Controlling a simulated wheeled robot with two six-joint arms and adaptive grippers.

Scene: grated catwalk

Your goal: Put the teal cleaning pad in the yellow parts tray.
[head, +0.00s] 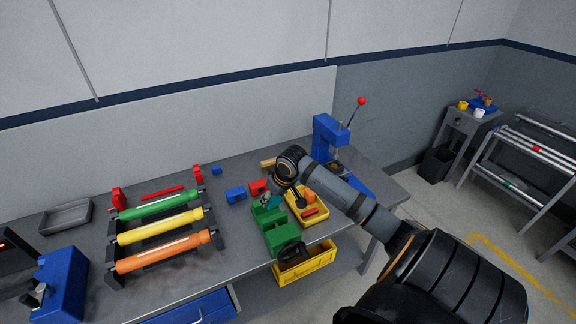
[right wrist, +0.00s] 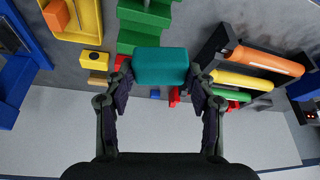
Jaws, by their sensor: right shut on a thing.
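The teal cleaning pad (right wrist: 160,67) is between the two fingers of my right gripper (right wrist: 158,80), which is shut on it. In the head view the teal pad (head: 272,201) shows only as a small patch, partly hidden by the gripper, above or beside the green vise-like block. The yellow parts tray (head: 294,208) is on the bench just right of the gripper, partly hidden by my right arm, with orange and red pieces inside. In the right wrist view the tray (right wrist: 92,30) is at upper left, apart from the pad. My left gripper is not in view.
A green stepped block (head: 281,238) stands in front of the gripper. A blue press (head: 326,137) with a red-knobbed lever is behind the tray. A rack with green, yellow and orange rollers (head: 158,233) is at left. A yellow bin (head: 290,278) is at the bench's front, lower down.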

